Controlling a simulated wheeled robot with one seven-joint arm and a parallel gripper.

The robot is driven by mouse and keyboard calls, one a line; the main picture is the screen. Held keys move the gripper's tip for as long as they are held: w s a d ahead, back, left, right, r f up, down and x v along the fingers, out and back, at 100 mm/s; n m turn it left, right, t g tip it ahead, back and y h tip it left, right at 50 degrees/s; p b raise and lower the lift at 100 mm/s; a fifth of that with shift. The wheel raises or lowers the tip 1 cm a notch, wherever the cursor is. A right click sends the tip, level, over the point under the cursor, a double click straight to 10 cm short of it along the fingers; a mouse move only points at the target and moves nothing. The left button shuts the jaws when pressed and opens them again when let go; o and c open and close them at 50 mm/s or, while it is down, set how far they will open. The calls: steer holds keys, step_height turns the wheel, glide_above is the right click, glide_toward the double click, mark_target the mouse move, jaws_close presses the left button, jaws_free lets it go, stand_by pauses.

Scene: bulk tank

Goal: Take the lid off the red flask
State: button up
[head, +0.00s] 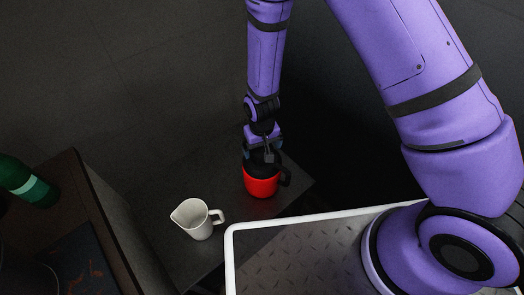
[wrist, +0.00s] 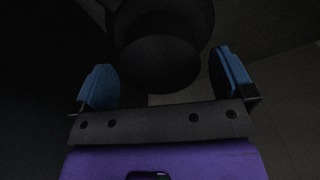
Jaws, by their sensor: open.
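The red flask (head: 262,185) stands upright on a dark grey surface, with a black upper part and a black handle on its right side. My gripper (head: 264,152) is right above the flask and partly covers its top. In the wrist view my gripper (wrist: 165,85) is open, with its blue pads apart. A dark round shape, likely the flask's black lid (wrist: 160,62), shows between and beyond the pads. Whether the pads touch it I cannot tell. The seam between lid and flask is hidden.
A white jug (head: 197,218) stands to the left of the flask on the same dark surface (head: 165,190). A green bottle (head: 28,182) lies or leans on a brown-edged cabinet (head: 88,195) at far left. A white-rimmed metal-plate platform (head: 300,262) is in front.

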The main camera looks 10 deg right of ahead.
steer(key=shift+f, duration=0.75)
steer(key=c, duration=0.9)
steer(key=shift+o, duration=0.2)
steer(key=shift+r, duration=0.1)
